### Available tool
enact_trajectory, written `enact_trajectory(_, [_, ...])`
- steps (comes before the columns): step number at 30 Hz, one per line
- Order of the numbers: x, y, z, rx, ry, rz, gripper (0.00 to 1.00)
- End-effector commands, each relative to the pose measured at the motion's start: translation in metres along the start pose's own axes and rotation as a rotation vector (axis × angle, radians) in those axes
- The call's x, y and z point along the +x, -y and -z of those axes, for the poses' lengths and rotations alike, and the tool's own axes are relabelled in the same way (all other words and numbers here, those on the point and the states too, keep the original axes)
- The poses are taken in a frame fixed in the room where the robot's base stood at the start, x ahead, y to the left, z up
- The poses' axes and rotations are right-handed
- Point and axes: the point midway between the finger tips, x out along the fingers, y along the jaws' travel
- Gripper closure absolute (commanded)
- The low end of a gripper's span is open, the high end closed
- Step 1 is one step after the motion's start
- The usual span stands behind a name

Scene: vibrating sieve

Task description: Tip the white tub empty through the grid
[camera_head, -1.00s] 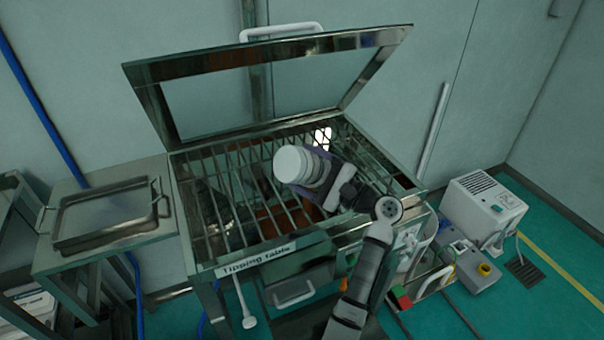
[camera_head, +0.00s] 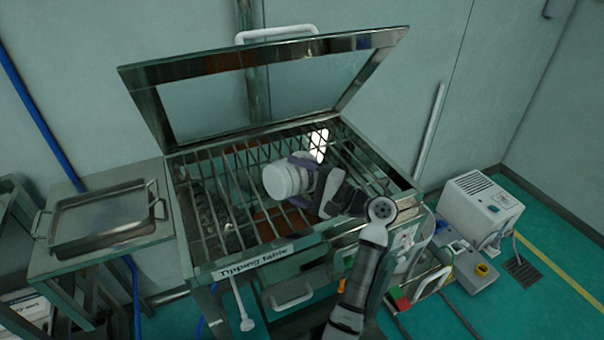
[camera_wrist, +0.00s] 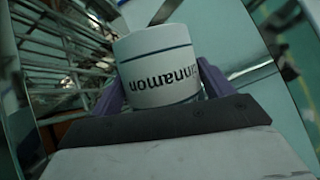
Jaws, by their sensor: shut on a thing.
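The white tub (camera_head: 283,181) is held above the barred grid (camera_head: 217,185) of the tipping table. It lies tilted on its side, with one round white end toward the left and front. I cannot tell whether anything is coming out of it. In the wrist view the tub (camera_wrist: 158,72) shows a dark "cinnamon" label, upside down, and a blue line. My gripper (camera_head: 306,176) is shut on the tub from the right. Its purple fingers are on either side of the tub in the wrist view (camera_wrist: 160,85). Dark and brownish shapes show below the bars.
The glazed lid (camera_head: 262,85) of the table stands open behind the grid. A metal tray (camera_head: 100,218) rests on a side stand at left. A white-grey machine (camera_head: 480,212) stands on the floor at right. The left part of the grid is clear above.

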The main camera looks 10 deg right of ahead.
Motion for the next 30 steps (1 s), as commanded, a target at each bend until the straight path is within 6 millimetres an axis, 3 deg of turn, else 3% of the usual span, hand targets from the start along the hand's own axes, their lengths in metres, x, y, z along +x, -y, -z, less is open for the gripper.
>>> enact_trajectory(10, [0.003,-0.017,-0.01,-0.26,0.0,-0.106,0.51])
enact_trajectory(18, [0.004,-0.046,-0.011,-0.582,-0.007,-0.238,0.51])
enact_trajectory(30, [0.005,-0.06,-0.012,-0.793,-0.012,-0.323,0.51])
